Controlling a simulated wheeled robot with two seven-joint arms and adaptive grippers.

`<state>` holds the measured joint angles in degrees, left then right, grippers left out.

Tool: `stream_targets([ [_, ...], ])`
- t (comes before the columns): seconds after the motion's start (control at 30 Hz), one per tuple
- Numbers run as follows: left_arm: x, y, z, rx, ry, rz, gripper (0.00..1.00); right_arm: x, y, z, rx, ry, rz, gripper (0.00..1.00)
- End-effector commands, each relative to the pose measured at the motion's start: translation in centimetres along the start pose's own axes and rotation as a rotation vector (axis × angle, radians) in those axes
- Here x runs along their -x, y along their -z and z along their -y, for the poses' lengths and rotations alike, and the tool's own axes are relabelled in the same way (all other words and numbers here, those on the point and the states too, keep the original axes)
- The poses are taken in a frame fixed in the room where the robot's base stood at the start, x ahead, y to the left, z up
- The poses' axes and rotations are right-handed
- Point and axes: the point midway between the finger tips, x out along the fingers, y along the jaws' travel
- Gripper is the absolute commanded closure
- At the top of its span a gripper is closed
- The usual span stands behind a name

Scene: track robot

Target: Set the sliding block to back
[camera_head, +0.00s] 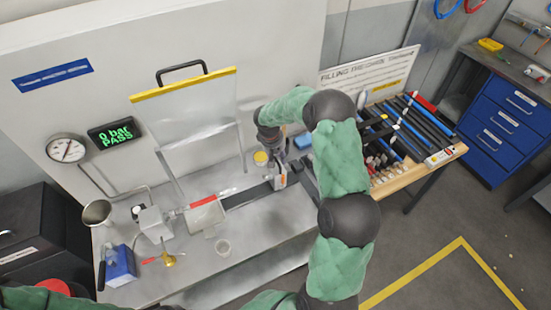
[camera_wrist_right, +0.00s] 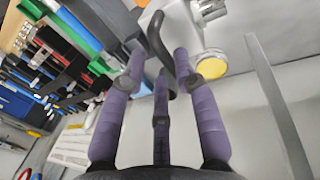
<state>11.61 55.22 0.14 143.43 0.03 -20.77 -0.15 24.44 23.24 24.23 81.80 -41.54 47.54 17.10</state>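The sliding block (camera_head: 280,177) is a small white and orange piece at the far right end of a dark rail (camera_head: 248,194) on the grey bench. My right gripper (camera_head: 272,147) reaches down just behind and above the block, partly hidden by its own wrist. In the right wrist view, its purple fingers (camera_wrist_right: 160,72) are spread on both sides of a dark curved handle (camera_wrist_right: 159,42) on a pale block (camera_wrist_right: 182,14). The fingers look apart; I cannot tell whether any touches the handle. My left gripper is out of view.
A clear hinged guard (camera_head: 196,125) stands behind the rail. A yellow-topped cap (camera_head: 260,158) is close to my right gripper. A rack of tubes (camera_head: 405,130) stands to the right. A metal cup (camera_head: 97,212) and blue box (camera_head: 120,265) stand at the bench's left.

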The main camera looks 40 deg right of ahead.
Motion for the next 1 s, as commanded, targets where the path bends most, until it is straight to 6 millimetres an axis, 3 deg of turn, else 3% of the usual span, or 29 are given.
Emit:
stream_targets([
  [0.47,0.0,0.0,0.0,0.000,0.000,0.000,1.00,0.9,0.1,0.1,-0.002,0.002,-0.003,0.56],
  [1.0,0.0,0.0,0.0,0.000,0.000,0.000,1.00,10.3,0.1,0.0,-0.001,0.002,-0.002,0.56],
])
